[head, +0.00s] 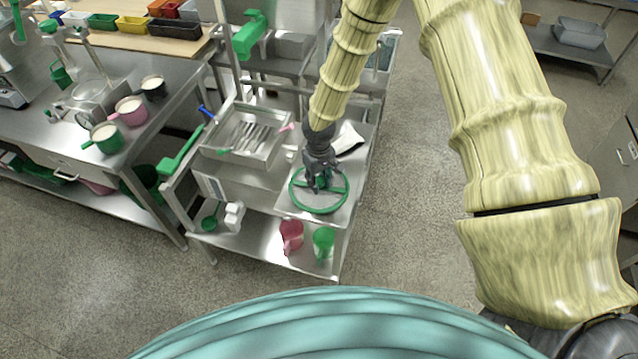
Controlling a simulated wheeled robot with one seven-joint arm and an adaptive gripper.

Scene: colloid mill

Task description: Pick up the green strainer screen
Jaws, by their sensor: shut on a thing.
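The green strainer screen (319,208) is a round green ring with crossbars. It is at the right end of the steel bench in the head view. My gripper (318,188) points down over the middle of the ring and is shut on the strainer's central part. The fingers hide the spot where they grip. I cannot tell whether the ring rests on the steel surface or is just above it.
A steel tray (243,137) with slotted bars is left of my gripper. A white cloth (349,139) lies behind it. A red jug (291,237) and a green jug (324,243) stand on the lower shelf.

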